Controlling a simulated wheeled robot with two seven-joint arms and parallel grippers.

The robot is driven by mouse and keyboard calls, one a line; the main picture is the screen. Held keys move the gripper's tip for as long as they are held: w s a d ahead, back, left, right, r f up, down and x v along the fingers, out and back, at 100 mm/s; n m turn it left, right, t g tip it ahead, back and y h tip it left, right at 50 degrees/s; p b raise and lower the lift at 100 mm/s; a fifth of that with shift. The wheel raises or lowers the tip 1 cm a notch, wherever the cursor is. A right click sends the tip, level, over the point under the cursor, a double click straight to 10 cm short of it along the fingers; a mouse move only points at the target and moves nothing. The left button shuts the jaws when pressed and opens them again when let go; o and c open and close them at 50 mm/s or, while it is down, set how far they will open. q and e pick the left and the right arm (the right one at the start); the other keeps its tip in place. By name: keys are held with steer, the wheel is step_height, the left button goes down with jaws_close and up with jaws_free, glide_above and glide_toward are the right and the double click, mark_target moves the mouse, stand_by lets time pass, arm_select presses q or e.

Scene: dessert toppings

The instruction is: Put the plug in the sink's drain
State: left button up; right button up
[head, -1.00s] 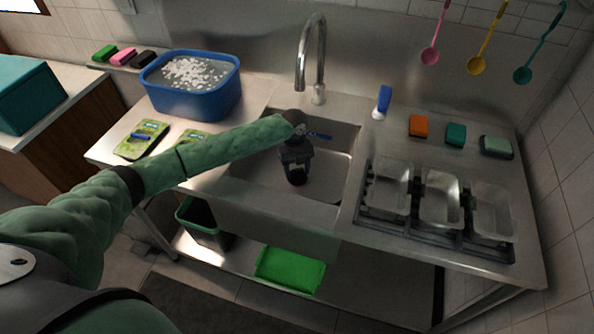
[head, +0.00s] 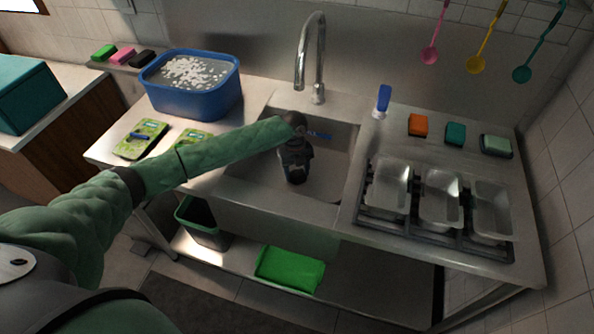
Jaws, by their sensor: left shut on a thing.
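The steel sink basin (head: 335,180) is in the middle of the counter, under the faucet. My left arm comes in from the left, and my left gripper (head: 296,178) points down into the basin. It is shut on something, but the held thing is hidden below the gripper. I cannot make out the plug or the drain; my gripper and forearm cover that part of the basin. A small blue item (head: 320,136) shows at the back of the basin, just right of my wrist. My right gripper is not in view.
A chrome faucet (head: 319,60) rises behind the basin. A blue tub (head: 190,98) with water and white bits stands to the left. Metal trays (head: 440,207) sit in a rack at right. A blue-handled brush (head: 383,98) and sponges (head: 418,125) stand behind them.

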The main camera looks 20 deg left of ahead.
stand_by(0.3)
arm_select(q)
steer(key=o, duration=1)
steer(key=shift+o, duration=0.2)
